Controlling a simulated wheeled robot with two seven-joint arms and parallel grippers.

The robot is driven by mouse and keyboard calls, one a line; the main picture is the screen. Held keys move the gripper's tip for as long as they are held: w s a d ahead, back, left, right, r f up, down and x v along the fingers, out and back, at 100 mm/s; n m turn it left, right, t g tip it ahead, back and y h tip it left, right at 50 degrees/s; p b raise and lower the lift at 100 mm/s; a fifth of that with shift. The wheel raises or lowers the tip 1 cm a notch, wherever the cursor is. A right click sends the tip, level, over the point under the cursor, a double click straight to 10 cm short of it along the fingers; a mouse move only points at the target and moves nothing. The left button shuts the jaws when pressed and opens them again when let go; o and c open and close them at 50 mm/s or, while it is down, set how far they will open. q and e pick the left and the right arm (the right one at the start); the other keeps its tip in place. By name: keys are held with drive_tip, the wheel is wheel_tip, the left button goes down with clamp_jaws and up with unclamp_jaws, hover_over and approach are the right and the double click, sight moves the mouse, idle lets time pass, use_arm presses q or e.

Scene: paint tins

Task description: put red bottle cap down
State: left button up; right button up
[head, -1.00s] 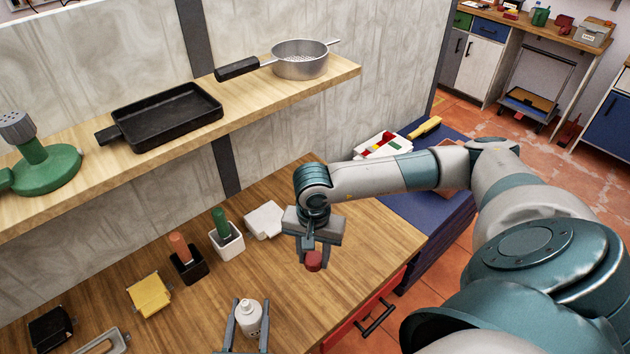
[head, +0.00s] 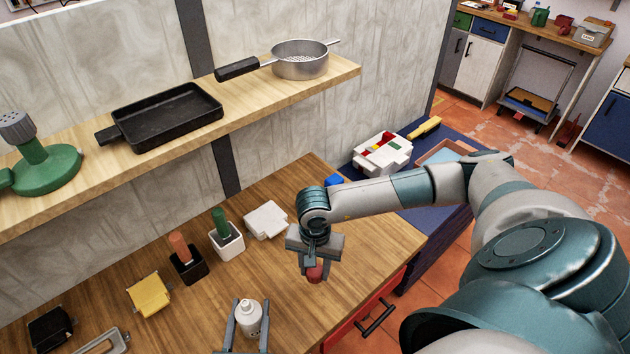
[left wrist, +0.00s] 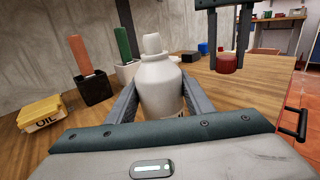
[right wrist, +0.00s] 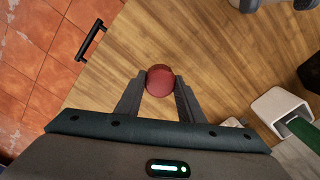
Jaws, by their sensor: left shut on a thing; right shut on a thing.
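The red bottle cap (head: 314,273) is between the fingers of my right gripper (head: 312,266), low over the wooden table near its right side. In the right wrist view the cap (right wrist: 160,81) sits between both fingertips. In the left wrist view the cap (left wrist: 226,63) looks at or very near the table top; I cannot tell if it touches. My left gripper (head: 247,325) is shut around a white bottle (head: 249,316) that looks upright. The bottle (left wrist: 160,85) fills the middle of the left wrist view.
On the table (head: 345,290) stand a white holder with a green handle (head: 226,240), a black holder with an orange handle (head: 186,262), a yellow oil can (head: 149,296) and a white piece (head: 265,220). A shelf (head: 340,78) hangs above. The table around the cap is clear.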

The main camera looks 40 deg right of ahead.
sight(315, 272)
use_arm(q)
drive_tip(key=shift+s+f, duration=0.2)
drive_tip(key=shift+f, duration=0.2)
use_arm(e)
drive_tip(key=shift+f, duration=1.9)
drive_tip(key=shift+f, duration=0.15)
drive_tip(key=o, duration=1.2)
drive_tip(key=shift+c, duration=0.2)
wheel_tip(315, 272, up, 12)
drive_tip(key=shift+r, duration=0.2)
